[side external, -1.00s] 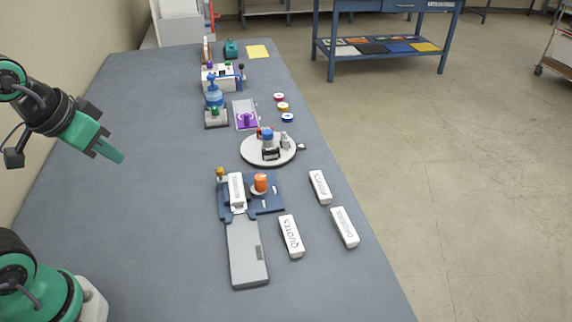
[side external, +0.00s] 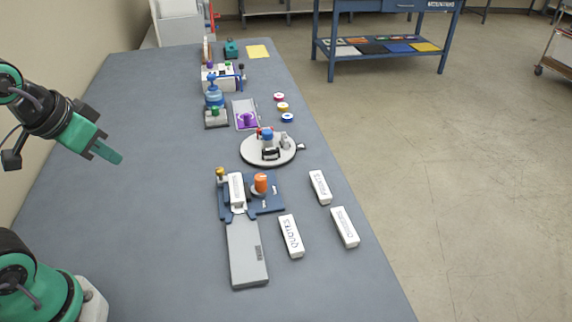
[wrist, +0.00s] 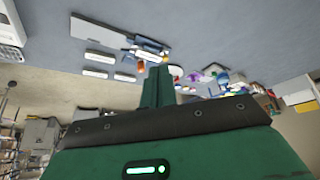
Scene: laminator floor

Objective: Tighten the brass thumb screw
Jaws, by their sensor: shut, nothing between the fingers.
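A small brass thumb screw (side external: 220,172) stands upright at the back left corner of a blue fixture (side external: 262,204) on the table. Beside it on the fixture are a white labelled block (side external: 237,190) and an orange knob (side external: 261,183). My gripper (side external: 115,156) is at the left of the side view, raised above the table and well apart from the fixture. Its green fingers are shut and empty. The wrist view shows the closed fingers (wrist: 157,88) with the blue fixture (wrist: 150,46) beyond them; I cannot make out the brass screw clearly there.
A grey plate (side external: 247,255) extends in front of the fixture. Several white labelled blocks, one reading QUOTES (side external: 291,236), lie to its right. A round turntable (side external: 268,150) with small parts stands behind. The left of the table is clear.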

